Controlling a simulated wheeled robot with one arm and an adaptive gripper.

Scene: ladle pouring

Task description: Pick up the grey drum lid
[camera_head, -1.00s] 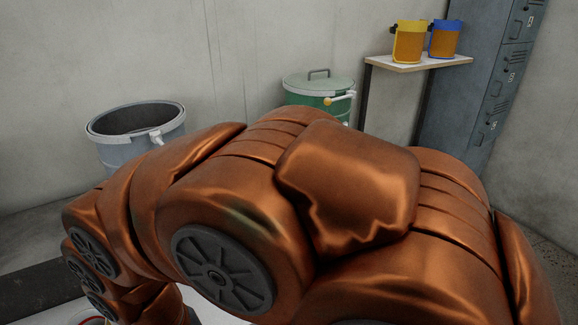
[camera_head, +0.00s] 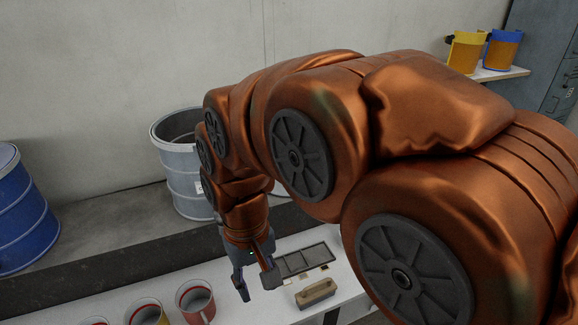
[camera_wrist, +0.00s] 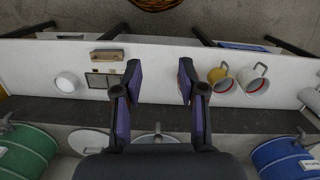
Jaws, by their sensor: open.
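The grey drum (camera_head: 185,170) stands open-topped against the wall in the head view, left of my arm. A pale grey disc (camera_wrist: 92,141), which looks like the lid, lies near the green drum in the wrist view, partly cut off by my gripper's body. In the head view only a light edge shows behind my arm, and I cannot tell if it is the lid. My gripper (camera_head: 257,284) is open and empty, pointing down over the white table; in the wrist view its fingers (camera_wrist: 160,75) are apart with nothing between them.
The white table (camera_wrist: 30,62) bears mugs (camera_head: 195,301), a dark tray (camera_head: 305,260) and a wooden-backed brush (camera_head: 315,293). A blue drum (camera_head: 22,208) stands at left. The green drum (camera_wrist: 25,150) shows in the wrist view. A shelf (camera_head: 500,74) holds yellow and blue jugs.

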